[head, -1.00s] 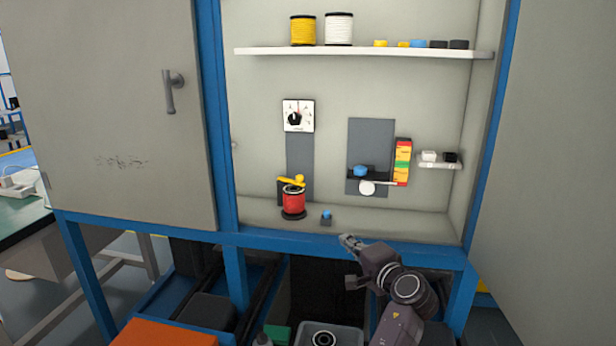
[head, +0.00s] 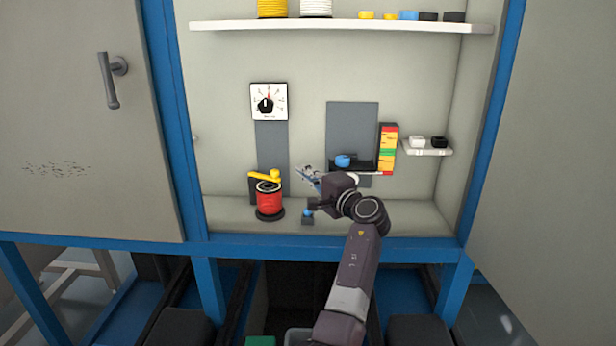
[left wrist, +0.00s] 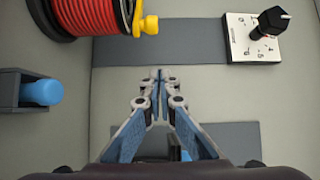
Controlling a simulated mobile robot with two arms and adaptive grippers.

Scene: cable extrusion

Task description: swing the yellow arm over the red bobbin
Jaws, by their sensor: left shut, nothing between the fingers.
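The red bobbin (head: 269,197) stands upright on a black base on the cabinet floor. The yellow arm (head: 264,175) lies level at the bobbin's top, its knobbed end pointing right; whether it lies over the bobbin or behind it, I cannot tell. In the left wrist view the red bobbin (left wrist: 82,14) and the yellow arm's knob (left wrist: 147,25) are at the top, partly cut off. My left gripper (head: 305,175) is to the right of the bobbin, apart from it. Its fingers (left wrist: 158,75) are shut and empty, in front of the back wall. My right gripper is not in view.
A small grey block with a blue button (head: 308,214) stands right of the bobbin. A dial (head: 268,102) is on the wall above. A grey panel with a blue knob (head: 343,160) is behind my arm. A shelf (head: 340,26) with spools runs overhead.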

